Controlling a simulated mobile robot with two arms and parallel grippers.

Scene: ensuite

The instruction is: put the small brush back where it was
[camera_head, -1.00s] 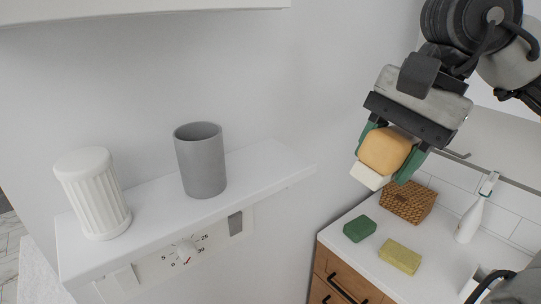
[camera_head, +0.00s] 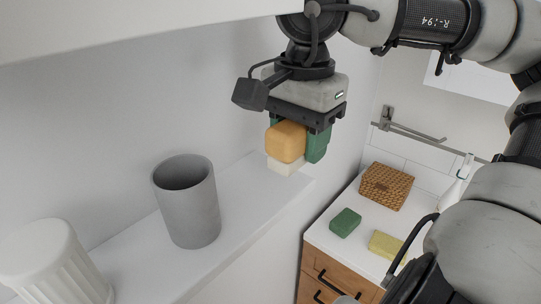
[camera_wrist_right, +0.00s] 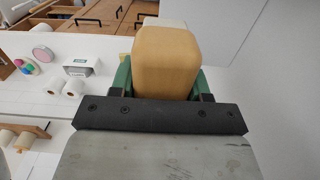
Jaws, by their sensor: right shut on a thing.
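The small brush (camera_head: 286,142) has a tan, rounded block handle with a white part below it. My right gripper (camera_head: 300,145), with green fingers, is shut on it. The brush is at the far right end of the white shelf (camera_head: 238,200), its white part low near the shelf surface; I cannot tell whether it touches. The brush also shows in the right wrist view (camera_wrist_right: 166,62), between the green fingers. My left gripper is not in view.
A grey cup (camera_head: 187,203) and a white ribbed container (camera_head: 50,265) stand on the shelf to the left. Below right, a counter holds a green sponge (camera_head: 345,222), a yellow sponge (camera_head: 386,246), a wicker basket (camera_head: 386,186) and a white bottle (camera_head: 455,185). The shelf between cup and brush is clear.

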